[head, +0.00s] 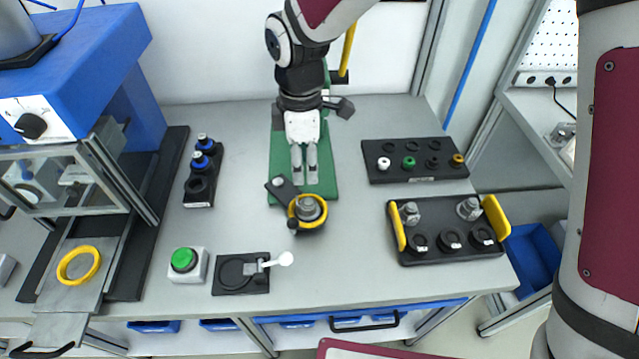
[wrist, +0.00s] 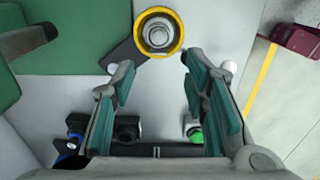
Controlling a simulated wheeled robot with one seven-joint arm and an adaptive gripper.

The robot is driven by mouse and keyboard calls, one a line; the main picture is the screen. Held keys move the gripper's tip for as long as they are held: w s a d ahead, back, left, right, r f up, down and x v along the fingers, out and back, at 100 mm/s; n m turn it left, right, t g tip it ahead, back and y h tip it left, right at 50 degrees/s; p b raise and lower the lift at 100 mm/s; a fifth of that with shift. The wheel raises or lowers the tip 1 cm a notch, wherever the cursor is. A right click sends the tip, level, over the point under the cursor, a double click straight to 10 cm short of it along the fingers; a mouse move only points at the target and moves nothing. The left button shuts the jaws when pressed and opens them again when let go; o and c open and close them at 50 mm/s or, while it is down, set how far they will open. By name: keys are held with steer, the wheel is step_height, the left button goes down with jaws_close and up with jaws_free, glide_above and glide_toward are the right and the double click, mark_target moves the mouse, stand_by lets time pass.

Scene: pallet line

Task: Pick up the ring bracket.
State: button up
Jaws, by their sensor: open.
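The ring bracket (head: 285,190) looks like a dark arm ending in a yellow-rimmed round part with a metal stud in its middle. It lies at the front edge of the green mat, partly on the grey table. In the wrist view its yellow ring (wrist: 178,34) is at the top centre, with the dark arm running down-left. My gripper (head: 304,180) points down over the green mat, just behind the ring in the head view. Its fingers (wrist: 157,72) are apart and nothing is between them. I cannot tell the exact height above the mat.
A green button box (head: 187,265) and a black fixture with a white-knobbed lever (head: 240,287) stand in front. Black trays (head: 414,174) (head: 440,255) sit to the right. A blue press (head: 145,110) and a flat yellow ring (head: 65,275) are at left. Table between is clear.

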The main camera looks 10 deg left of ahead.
glide_above(306, 202)
step_height(306, 202, down, 7)
steer(key=shift+s+d+f+p, duration=0.1)
steer(key=shift+s+p, duration=0.05)
steer(key=shift+p, duration=0.2)
steer(key=shift+w+f+p, duration=0.2)
steer(key=shift+f+p, duration=0.45)
steer(key=shift+f, duration=2.3)
jaws_close()
